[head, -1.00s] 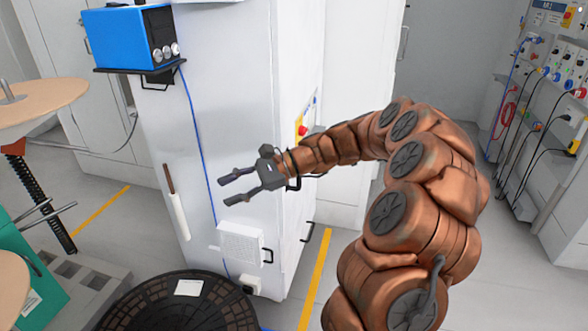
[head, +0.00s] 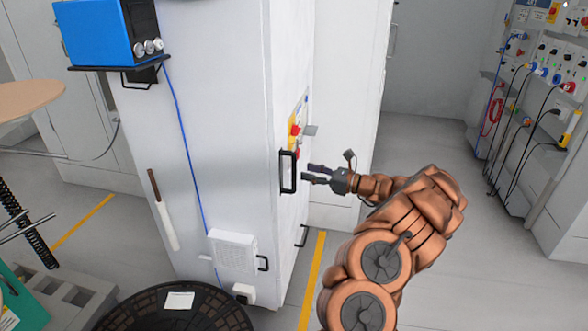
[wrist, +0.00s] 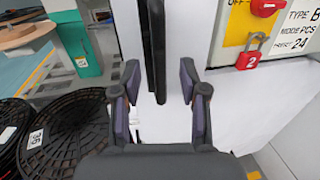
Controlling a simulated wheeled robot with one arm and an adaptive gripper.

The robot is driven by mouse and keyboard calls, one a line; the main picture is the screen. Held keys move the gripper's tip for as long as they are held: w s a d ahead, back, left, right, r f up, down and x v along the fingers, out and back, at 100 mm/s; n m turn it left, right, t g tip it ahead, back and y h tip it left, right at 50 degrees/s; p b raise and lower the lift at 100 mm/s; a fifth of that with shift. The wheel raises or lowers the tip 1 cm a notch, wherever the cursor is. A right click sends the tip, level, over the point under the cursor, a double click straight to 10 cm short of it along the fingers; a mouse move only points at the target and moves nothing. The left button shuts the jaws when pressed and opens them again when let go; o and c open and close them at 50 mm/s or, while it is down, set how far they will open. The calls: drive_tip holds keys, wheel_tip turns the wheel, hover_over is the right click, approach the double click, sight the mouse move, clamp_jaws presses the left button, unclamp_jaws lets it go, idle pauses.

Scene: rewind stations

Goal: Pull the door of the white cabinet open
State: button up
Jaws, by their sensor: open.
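The white cabinet (head: 240,110) stands in the middle of the head view, its door side facing right. A black vertical bar handle (head: 288,172) sits on that side, near the front corner. My gripper (head: 306,172) is open just right of the handle, with its fingers pointing left at it. In the wrist view, the handle (wrist: 153,50) runs down between the two fingers of my gripper (wrist: 158,82), nearer the left one. The fingers are apart and do not grip it. I cannot tell if one touches it. The door appears shut.
A lower handle (head: 302,236) is on the same side. A black reel (head: 140,312) lies in front. Floor to the right is clear.

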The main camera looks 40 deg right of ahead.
sight(294, 168)
drive_tip(key=shift+x, duration=3.05)
drive_tip(key=shift+c, duration=0.4)
clamp_jaws()
